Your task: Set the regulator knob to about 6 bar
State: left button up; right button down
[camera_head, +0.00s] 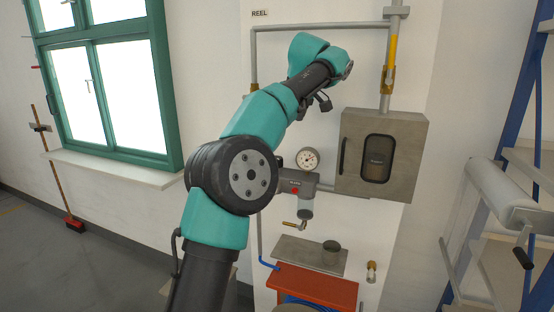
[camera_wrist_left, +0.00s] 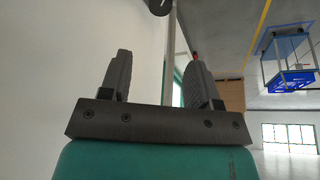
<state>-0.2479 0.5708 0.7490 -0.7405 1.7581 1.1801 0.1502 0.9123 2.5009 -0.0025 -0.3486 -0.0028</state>
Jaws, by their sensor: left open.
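A round white pressure gauge (camera_head: 308,159) stands on the grey regulator body (camera_head: 308,180) on the wall panel. Its needle is too small to read. A grey cylindrical part (camera_head: 306,208) hangs below the body, with a brass lever beside it; I cannot tell for sure which part is the knob. My left arm crosses in front of the regulator's left side. My left gripper (camera_head: 317,101) is up and above the gauge, apart from it. In the left wrist view my left gripper (camera_wrist_left: 160,62) has its fingers spread, with nothing held. My right gripper is not in view.
A grey box with a dark window (camera_head: 400,130) is right of the gauge. Pipes (camera_head: 320,26) run along the panel above. A plate (camera_head: 300,251) with a dark cylinder (camera_head: 331,246) and a red-orange cabinet (camera_head: 315,288) are below. A blue rack (camera_head: 520,90) stands at the right.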

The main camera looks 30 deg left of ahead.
pick_arm(q)
jog(key=x, duration=1.6)
jog(key=shift+f, duration=0.35)
jog(key=shift+c, duration=0.5)
jog(key=c, duration=0.6)
jog(key=shift+o, duration=0.2)
jog(key=shift+a+m+t+h, duration=0.1)
jog(key=shift+m+t+h, duration=0.25)
jog(key=shift+m, duration=0.8)
jog(key=shift+m+t+h, duration=0.25)
jog(key=shift+m+t, duration=0.1)
jog(key=shift+m, duration=0.8)
jog(key=o, duration=0.7)
jog(key=shift+c, duration=0.2)
jog(key=shift+s+r, duration=0.1)
jog(key=shift+r, duration=0.05)
jog(key=v, duration=1.7)
